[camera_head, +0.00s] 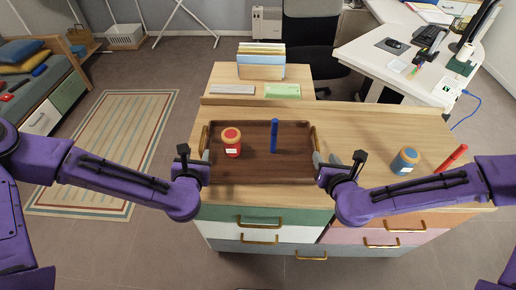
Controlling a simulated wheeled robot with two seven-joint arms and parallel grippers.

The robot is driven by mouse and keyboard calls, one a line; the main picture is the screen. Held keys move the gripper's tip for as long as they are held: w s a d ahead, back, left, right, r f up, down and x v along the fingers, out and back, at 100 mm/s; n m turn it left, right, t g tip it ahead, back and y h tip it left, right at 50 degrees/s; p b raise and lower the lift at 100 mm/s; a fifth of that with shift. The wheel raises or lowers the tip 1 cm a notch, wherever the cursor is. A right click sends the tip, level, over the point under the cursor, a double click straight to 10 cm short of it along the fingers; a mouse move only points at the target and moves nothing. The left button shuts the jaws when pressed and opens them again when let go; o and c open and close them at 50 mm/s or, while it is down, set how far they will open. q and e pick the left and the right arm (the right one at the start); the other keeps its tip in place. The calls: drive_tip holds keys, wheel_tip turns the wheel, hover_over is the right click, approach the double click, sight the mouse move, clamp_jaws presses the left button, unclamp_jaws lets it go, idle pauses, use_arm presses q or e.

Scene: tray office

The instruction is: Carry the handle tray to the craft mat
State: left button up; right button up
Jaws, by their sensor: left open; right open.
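The handle tray (262,179) is dark brown wood and lies flat on the wooden cabinet top. It has a brass handle at each side, left (205,139) and right (314,137). A red jar (231,148) and a blue upright cylinder (274,136) stand in it. My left gripper (206,158) is open at the near end of the left handle. My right gripper (318,160) is open at the near end of the right handle. I cannot tell whether the fingers straddle the handles. I cannot make out a craft mat for certain.
A blue jar (405,161) and a red marker-like stick (452,158) are on the cabinet top at right. Behind the tray are a raised ledge, a grey flat item (232,89), a green one (282,90) and a file box (261,69). A white desk (378,62) stands back right.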

sight(202, 143)
use_arm(q)
drive_tip(key=x, duration=1)
drive_tip(key=shift+w+f, duration=0.2)
drive_tip(key=shift+w, duration=0.2)
use_arm(e)
drive_tip(key=x, duration=1)
drive_tip(key=shift+w+f, duration=0.2)
drive_tip(key=shift+w, duration=0.2)
use_arm(q)
drive_tip(key=shift+d, duration=0.1)
clamp_jaws()
use_arm(e)
drive_tip(key=shift+d, duration=0.1)
clamp_jaws()
use_arm(q)
drive_tip(key=shift+r, duration=0.1)
use_arm(e)
drive_tip(key=shift+r, duration=0.1)
